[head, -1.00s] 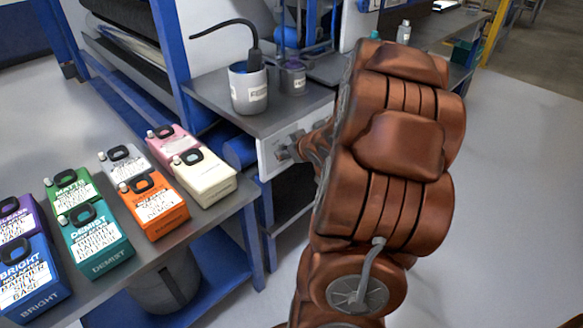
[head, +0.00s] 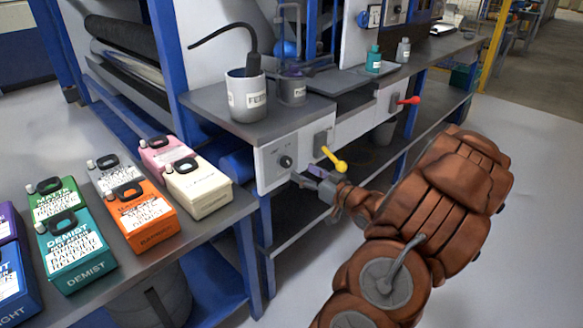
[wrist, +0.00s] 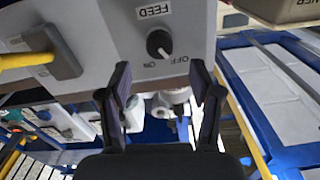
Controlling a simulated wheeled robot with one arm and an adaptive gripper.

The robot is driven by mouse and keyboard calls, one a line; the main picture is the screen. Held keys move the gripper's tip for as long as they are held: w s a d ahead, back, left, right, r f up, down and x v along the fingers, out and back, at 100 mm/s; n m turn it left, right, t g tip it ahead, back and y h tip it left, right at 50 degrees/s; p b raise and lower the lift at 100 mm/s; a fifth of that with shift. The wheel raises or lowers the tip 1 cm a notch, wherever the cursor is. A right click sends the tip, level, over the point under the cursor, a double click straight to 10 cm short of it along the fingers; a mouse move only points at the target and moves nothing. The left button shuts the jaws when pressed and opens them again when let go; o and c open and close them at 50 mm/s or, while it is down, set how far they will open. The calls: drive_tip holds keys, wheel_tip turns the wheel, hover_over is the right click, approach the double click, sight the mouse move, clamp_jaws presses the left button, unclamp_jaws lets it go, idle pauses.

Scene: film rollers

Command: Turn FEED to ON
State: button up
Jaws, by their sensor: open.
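The FEED knob (wrist: 159,43) is a round black knob on a pale panel, with a FEED label beside it and OFF and ON marks. Its white mark points to the lower right in the wrist view, on the OFF side. In the head view the knob (head: 286,162) is at the left of the white front panel (head: 268,174). My gripper (wrist: 160,80) is open and empty, its fingertips apart and below the knob in the wrist view. In the head view my gripper (head: 310,179) is right of and below the knob, near the panel's lower edge.
A yellow lever (head: 333,158) sits just above my gripper, and a red lever (head: 408,100) is farther right. A grey pot (head: 247,98) with a black hose stands above the panel. Several coloured jugs stand on the left bench (head: 222,230).

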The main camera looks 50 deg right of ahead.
sight(289, 164)
drive_tip(key=shift+w+d+b, duration=0.1)
drive_tip(key=shift+w+b, duration=0.3)
drive_tip(key=shift+w, duration=2.5)
drive_tip(key=shift+c, duration=0.2)
drive_tip(key=c, duration=1.1)
